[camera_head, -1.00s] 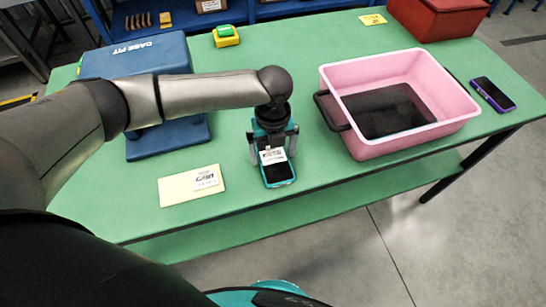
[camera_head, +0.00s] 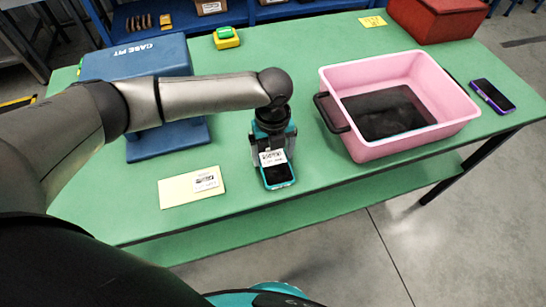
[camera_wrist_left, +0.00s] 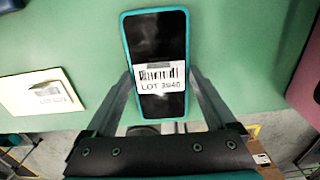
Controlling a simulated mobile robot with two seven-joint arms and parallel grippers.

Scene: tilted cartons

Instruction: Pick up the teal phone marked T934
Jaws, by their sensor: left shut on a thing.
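A teal-edged phone (camera_head: 278,174) with a dark screen is at the front middle of the green table. A white barcode label crosses its screen. In the left wrist view the phone (camera_wrist_left: 157,48) shows label print that looks like "LOT" and a number; I cannot read T934 on it. My left gripper (camera_head: 272,158) points down at the phone, shut on its two long sides. In the left wrist view a finger touches each side. I cannot tell whether the phone is clear of the table. My right gripper is not in view.
A pink bin (camera_head: 345,80) with a dark bottom and black handle stands right of the gripper. A purple-edged phone (camera_head: 492,96) lies beyond it. A cream envelope (camera_head: 178,191) lies left, before a blue case (camera_head: 150,57). A red box (camera_head: 445,20) is at the back.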

